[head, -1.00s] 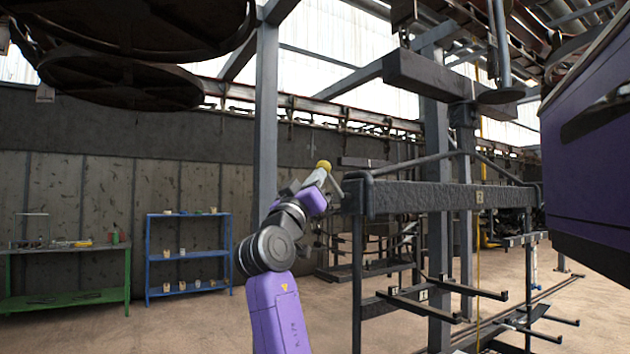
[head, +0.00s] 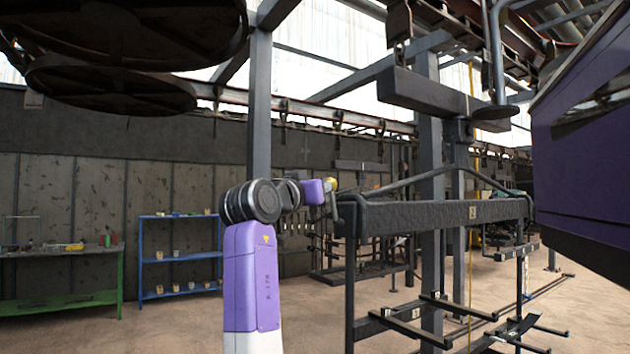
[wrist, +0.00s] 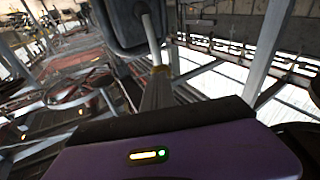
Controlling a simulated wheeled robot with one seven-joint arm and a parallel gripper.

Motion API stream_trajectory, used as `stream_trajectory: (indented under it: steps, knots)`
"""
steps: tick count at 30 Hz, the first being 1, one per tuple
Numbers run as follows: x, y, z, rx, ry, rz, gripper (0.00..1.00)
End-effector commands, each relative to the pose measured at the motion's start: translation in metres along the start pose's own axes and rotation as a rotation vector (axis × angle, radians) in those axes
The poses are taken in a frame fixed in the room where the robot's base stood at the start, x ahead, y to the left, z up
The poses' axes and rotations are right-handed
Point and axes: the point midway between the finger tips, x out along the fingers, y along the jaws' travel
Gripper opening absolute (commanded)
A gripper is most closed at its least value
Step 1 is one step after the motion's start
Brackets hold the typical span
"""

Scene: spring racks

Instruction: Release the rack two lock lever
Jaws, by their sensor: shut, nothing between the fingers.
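Rack two is a dark frame whose long beam (head: 430,215) carries a small "2" plate. A short grey lever (head: 335,207) shows at the beam's left end. In the wrist view, a pale rod (wrist: 154,38), apparently this lever, runs from the dark beam end (wrist: 128,22). In the wrist view my gripper's ribbed grey fingers (wrist: 158,85) are shut and empty, in line with the rod's near end. I cannot tell whether they touch it.
Rack two's lower arms (head: 430,320) stick out below the beam. A purple cabinet-like body (head: 590,150) fills the right edge. A blue shelf (head: 180,255) and a green bench (head: 60,275) stand at the left wall. The floor before them is clear.

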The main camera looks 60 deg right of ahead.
Motion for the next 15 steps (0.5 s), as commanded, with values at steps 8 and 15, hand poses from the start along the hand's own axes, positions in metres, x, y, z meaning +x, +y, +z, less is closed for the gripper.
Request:
stream_trajectory:
  steps: [8, 15]
  knots:
    - [0.020, 0.010, -0.015, 0.104, -0.199, -0.001, 0.00]
    - [0.030, 0.016, -0.014, 0.162, -0.311, 0.000, 0.00]
